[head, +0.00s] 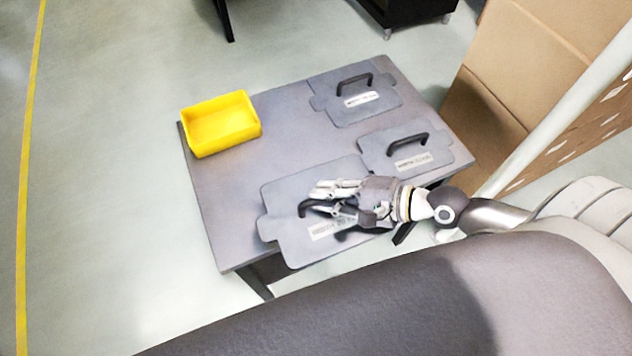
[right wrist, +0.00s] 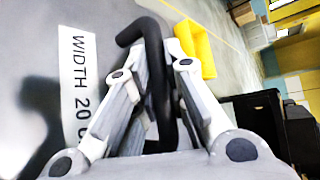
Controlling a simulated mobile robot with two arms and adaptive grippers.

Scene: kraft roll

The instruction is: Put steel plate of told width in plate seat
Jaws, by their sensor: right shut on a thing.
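Three grey steel plates with black handles lie on the grey table. The near plate (head: 283,202) is the largest, and its white label in the right wrist view (right wrist: 80,80) reads "WIDTH 20" with the rest hidden. My right gripper (head: 322,197) is over this plate and shut on its black handle (right wrist: 155,70). The middle plate (head: 378,158) lies at the right edge of the table, and the far plate (head: 340,110) lies at the back; their labels are too small to read. I see no plate seat. My left gripper is not in view.
The yellow bin (head: 221,124) stands at the table's back left and also shows in the right wrist view (right wrist: 196,48). The table (head: 215,195) is bare around it. Cardboard boxes (head: 515,70) stand right of the table. Floor at left is clear.

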